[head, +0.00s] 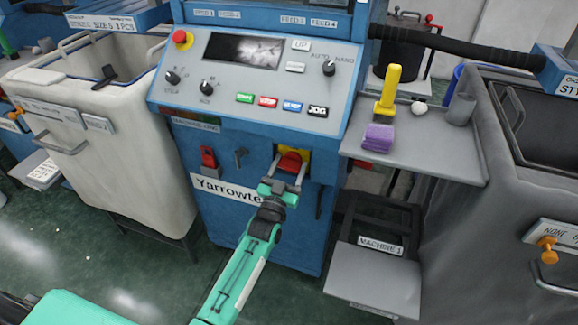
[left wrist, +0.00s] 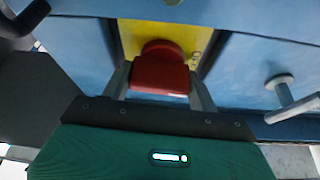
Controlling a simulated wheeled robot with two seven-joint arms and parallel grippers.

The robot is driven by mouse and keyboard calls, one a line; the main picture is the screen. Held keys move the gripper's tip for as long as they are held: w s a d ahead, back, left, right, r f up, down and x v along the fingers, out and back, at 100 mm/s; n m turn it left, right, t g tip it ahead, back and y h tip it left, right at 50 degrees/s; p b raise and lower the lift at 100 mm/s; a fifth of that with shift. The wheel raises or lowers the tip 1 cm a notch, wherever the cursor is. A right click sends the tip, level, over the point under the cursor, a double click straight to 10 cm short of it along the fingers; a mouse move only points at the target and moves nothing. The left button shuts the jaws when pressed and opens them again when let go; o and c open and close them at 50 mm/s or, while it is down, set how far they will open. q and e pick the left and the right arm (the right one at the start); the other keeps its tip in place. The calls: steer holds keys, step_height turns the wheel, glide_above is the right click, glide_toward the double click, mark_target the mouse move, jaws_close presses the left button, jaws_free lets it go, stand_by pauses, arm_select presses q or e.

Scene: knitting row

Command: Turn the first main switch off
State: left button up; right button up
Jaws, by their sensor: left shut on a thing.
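The main switch (head: 290,162) is a red knob on a yellow plate, low on the front of the blue machine. In the left wrist view the red knob (left wrist: 160,72) sits between my fingers, with the yellow plate (left wrist: 140,32) behind it. My left gripper (head: 287,174) reaches up from below and is shut on the red knob. The fingers hide part of the knob, and I cannot read its off or on position. My right gripper does not show.
The control panel (head: 262,80) with coloured buttons and knobs is above the switch. A grey shelf (head: 440,150) with a purple block (head: 378,138) and yellow brush-like item (head: 389,90) juts out right.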

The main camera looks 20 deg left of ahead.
arm_select(q)
steer(key=shift+n+y, duration=0.4)
steer(key=shift+n, duration=0.4)
steer(key=shift+f, duration=0.1)
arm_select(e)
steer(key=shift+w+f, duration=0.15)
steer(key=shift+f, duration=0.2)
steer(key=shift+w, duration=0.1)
arm_select(q)
steer(key=o, duration=0.7)
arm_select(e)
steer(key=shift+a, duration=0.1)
arm_select(q)
steer(key=v, duration=1.3)
steer(key=shift+s+f, duration=0.15)
steer(key=shift+s, duration=0.25)
